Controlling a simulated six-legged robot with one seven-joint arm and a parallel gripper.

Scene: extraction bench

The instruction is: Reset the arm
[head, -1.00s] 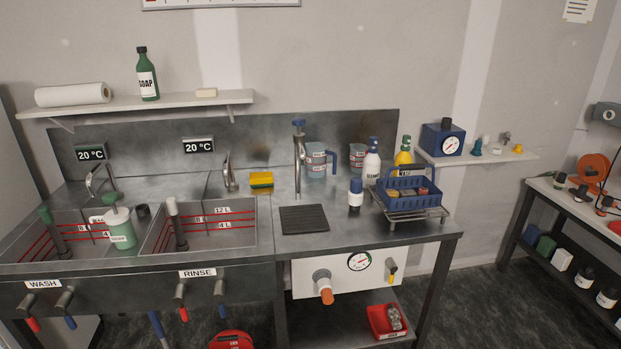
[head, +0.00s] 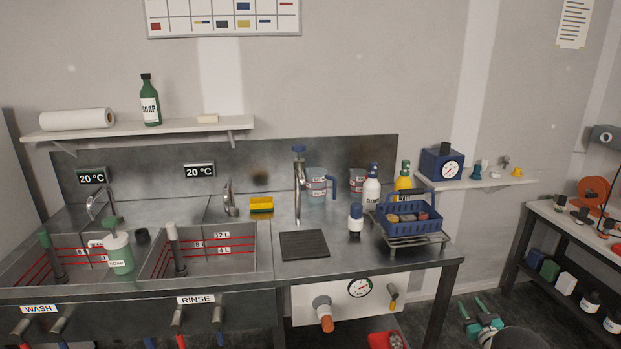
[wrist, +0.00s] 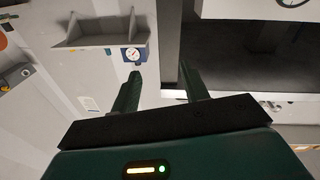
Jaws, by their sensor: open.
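My gripper (head: 479,310) is at the lower right of the head view, low in front of the bench's right end. It has green fingers. In the wrist view my gripper (wrist: 158,88) shows its two green fingers spread apart with nothing between them. It touches none of the bench objects. Part of my arm is cut off by the bottom edge of the head view.
The steel bench (head: 345,262) holds wash and rinse sinks, a dark mat (head: 304,245), a blue basket (head: 408,214) on a wire rack, and several bottles. A side shelf (head: 580,218) stands at the right. Dark floor (head: 505,303) lies between them.

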